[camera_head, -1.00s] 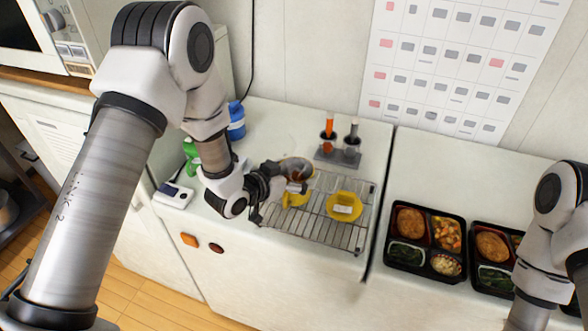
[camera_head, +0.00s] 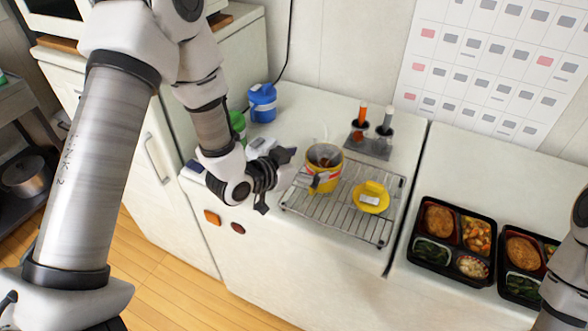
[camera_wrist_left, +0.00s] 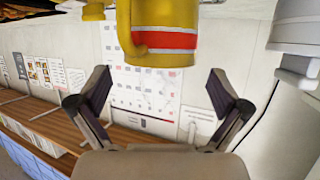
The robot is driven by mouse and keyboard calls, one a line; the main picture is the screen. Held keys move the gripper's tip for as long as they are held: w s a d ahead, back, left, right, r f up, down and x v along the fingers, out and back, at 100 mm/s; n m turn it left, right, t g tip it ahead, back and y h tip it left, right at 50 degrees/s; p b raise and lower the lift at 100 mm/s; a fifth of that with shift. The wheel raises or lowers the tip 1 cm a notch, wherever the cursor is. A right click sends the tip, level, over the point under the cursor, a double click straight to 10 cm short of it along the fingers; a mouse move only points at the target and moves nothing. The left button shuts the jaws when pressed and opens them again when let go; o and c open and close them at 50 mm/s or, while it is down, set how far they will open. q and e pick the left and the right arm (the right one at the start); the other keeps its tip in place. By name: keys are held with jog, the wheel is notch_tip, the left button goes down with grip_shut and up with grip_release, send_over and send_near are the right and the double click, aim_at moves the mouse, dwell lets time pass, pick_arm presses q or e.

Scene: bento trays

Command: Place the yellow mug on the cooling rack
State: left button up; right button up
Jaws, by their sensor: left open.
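The yellow mug (camera_head: 325,182) has a red and white band and dark contents. It stands upright on the back left part of the wire cooling rack (camera_head: 335,220). My left gripper (camera_head: 281,180) is open just left of the mug, with nothing between its fingers. In the left wrist view the mug (camera_wrist_left: 163,20) is beyond the open fingers (camera_wrist_left: 160,90) and apart from them, with its handle showing. My right arm shows at the right edge; its gripper is out of view.
A grey holder (camera_head: 368,147) with orange- and grey-handled tools stands behind. A blue container (camera_head: 262,103) and a green bottle (camera_head: 238,124) are back left. Bento trays (camera_head: 452,242) lie to the right.

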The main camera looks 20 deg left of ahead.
pick_arm(q)
jog(key=v, duration=0.6)
jog(key=s+a+f+n+g+y, duration=0.1)
jog(key=s+f+g, duration=0.25)
jog(key=f, duration=0.45)
jog(key=s+f+n+g+y, duration=0.1)
jog(key=s+f+g, duration=0.1)
jog(key=s+f, duration=0.35)
jog(key=s+a+f+n+g+y, duration=0.2)
jog(key=s+f+g, duration=0.4)
jog(key=s+f, duration=0.9)
jog(key=shift+s+f+n+g+y+b, duration=0.2)
jog(key=shift+s+n+g+y+b, duration=0.2)
jog(key=shift+s+n+y, duration=0.35)
